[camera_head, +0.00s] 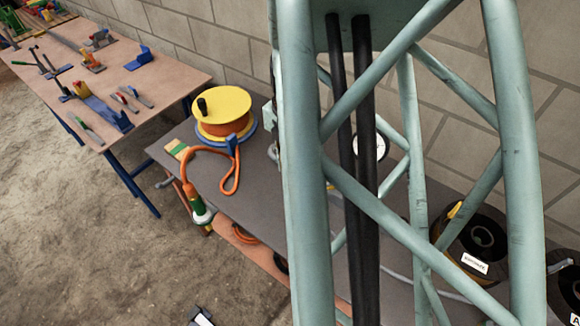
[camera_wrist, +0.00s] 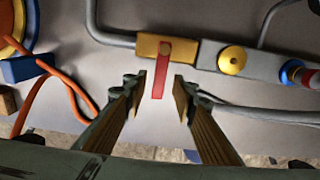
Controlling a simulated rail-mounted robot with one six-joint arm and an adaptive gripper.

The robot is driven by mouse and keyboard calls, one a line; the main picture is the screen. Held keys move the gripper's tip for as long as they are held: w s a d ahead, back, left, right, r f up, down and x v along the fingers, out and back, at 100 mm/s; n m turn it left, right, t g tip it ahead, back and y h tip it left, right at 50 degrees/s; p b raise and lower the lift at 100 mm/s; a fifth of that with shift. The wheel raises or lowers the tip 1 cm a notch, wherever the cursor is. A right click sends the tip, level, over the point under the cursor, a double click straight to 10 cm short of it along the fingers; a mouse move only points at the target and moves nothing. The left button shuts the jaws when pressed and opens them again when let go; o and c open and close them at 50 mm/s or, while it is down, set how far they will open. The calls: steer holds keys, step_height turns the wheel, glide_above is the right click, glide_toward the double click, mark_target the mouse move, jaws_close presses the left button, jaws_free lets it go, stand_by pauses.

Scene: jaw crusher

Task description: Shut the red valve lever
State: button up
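The red valve lever (camera_wrist: 158,80) shows in the wrist view, joined to a brass valve body (camera_wrist: 178,49) on a grey pipe. It points down in the picture, across the line of the pipe. My gripper (camera_wrist: 160,88) is open, with one finger on each side of the lever and a visible gap on both sides. I cannot tell whether the fingertips are level with the lever in depth. I cannot make out the lever or my gripper in the head view.
A grey pipe (camera_wrist: 113,39) runs left of the valve; a round brass fitting (camera_wrist: 232,60) and a blue-red part lie right. An orange cable (camera_wrist: 60,75) loops at left. In the head view, a yellow reel (camera_head: 222,103) stands on the grey table (camera_head: 262,190); a tool table (camera_head: 150,75) stands farther left.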

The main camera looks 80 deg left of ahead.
steer(key=shift+r, duration=3.6)
steer(key=shift+w+d, duration=0.1)
